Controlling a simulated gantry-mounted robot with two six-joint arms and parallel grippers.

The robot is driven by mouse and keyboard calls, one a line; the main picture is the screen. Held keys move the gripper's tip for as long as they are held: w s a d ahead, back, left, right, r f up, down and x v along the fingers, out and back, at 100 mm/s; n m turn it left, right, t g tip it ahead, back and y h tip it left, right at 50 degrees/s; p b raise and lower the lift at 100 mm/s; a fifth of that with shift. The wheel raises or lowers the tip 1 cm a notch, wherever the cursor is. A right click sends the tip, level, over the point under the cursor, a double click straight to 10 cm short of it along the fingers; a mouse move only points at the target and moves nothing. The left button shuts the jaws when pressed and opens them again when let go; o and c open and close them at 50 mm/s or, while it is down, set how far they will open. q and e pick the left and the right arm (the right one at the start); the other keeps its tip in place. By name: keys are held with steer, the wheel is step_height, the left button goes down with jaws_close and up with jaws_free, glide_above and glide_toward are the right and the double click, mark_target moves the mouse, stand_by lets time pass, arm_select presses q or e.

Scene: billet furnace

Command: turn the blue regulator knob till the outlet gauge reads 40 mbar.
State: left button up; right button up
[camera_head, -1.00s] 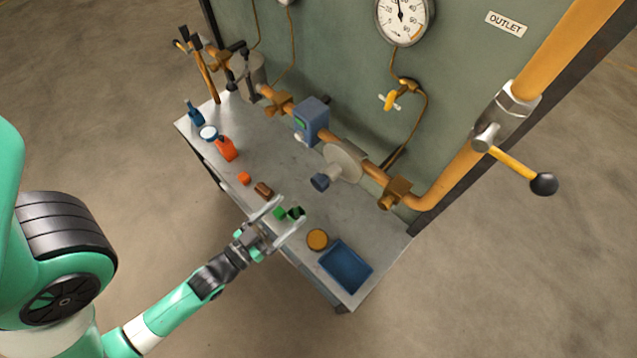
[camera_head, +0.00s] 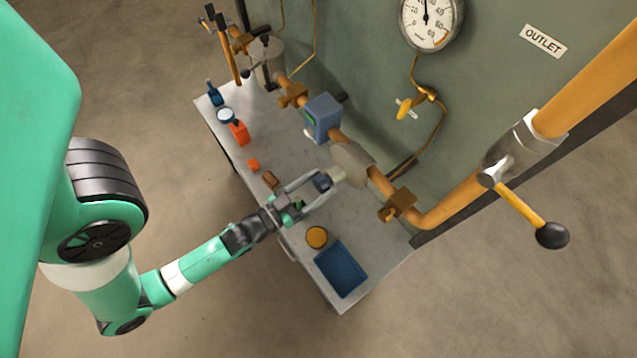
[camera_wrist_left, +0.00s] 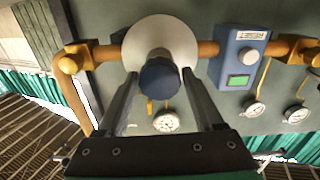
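The blue regulator knob (camera_head: 322,182) sticks out from the round grey regulator body (camera_head: 353,163) on the orange pipe. In the left wrist view the knob (camera_wrist_left: 160,78) faces me, in front of the pale disc (camera_wrist_left: 182,38). My left gripper (camera_head: 326,183) is open, with one finger on each side of the knob. In the wrist view small gaps seem to show between knob and fingers. The gauge (camera_head: 429,18) beside the OUTLET label (camera_head: 543,41) is cut by the top edge; its needle points roughly straight up, the exact reading unclear. My right gripper is out of view.
A blue box (camera_head: 322,117) sits on the pipe. A black-knobbed yellow lever (camera_head: 522,207) projects at right.

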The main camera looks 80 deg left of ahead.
arm_select(q)
steer(key=c, duration=1)
steer(key=m+b, duration=0.2)
steer(key=m, duration=0.4)
steer(key=shift+f, duration=0.1)
steer(key=m+b, duration=0.1)
steer(key=m, duration=0.4)
steer(key=shift+b, duration=0.4)
steer(key=shift+m, duration=0.4)
steer(key=o, duration=1.4)
